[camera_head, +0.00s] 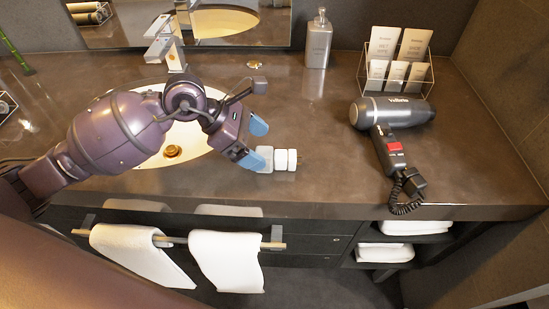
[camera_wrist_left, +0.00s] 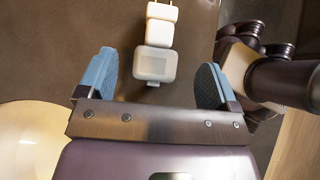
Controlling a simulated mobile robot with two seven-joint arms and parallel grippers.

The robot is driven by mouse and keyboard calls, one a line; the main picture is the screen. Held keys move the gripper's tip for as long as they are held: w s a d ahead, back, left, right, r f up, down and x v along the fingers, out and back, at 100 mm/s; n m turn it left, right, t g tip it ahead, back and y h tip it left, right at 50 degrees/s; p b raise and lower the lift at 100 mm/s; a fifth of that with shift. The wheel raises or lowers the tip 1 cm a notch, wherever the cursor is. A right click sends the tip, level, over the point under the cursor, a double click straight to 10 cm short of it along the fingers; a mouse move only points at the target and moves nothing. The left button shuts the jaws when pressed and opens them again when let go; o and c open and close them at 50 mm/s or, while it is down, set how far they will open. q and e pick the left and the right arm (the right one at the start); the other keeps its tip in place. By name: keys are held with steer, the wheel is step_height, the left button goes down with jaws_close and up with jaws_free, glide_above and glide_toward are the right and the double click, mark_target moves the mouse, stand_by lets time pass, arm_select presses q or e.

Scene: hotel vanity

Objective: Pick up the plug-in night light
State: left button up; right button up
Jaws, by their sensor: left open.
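The night light (camera_head: 284,160) lies on the dark countertop near its front edge, with a frosted grey block on the left and a white plug body on the right. In the left wrist view the night light (camera_wrist_left: 155,64) has its grey end nearest me and its metal prongs at the top edge. My left gripper (camera_head: 254,143) is open, with its blue fingertips at the grey end. In the left wrist view the grey end lies between the two fingers, apart from both. My right gripper is not in view.
A hair dryer (camera_head: 393,113) with a coiled cord lies to the right. Behind are a soap dispenser (camera_head: 318,40) and a wire rack of cards (camera_head: 397,60). The basin (camera_head: 135,95) and faucet (camera_head: 163,40) are at the left. White towels (camera_head: 228,262) hang below the counter.

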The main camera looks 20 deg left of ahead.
mark_target(272, 154)
arm_select(q)
steer(key=x, duration=0.5)
steer(key=shift+w+f, duration=0.1)
steer(key=shift+w, duration=0.05)
steer(key=c, duration=1.1)
steer(key=shift+a, duration=0.1)
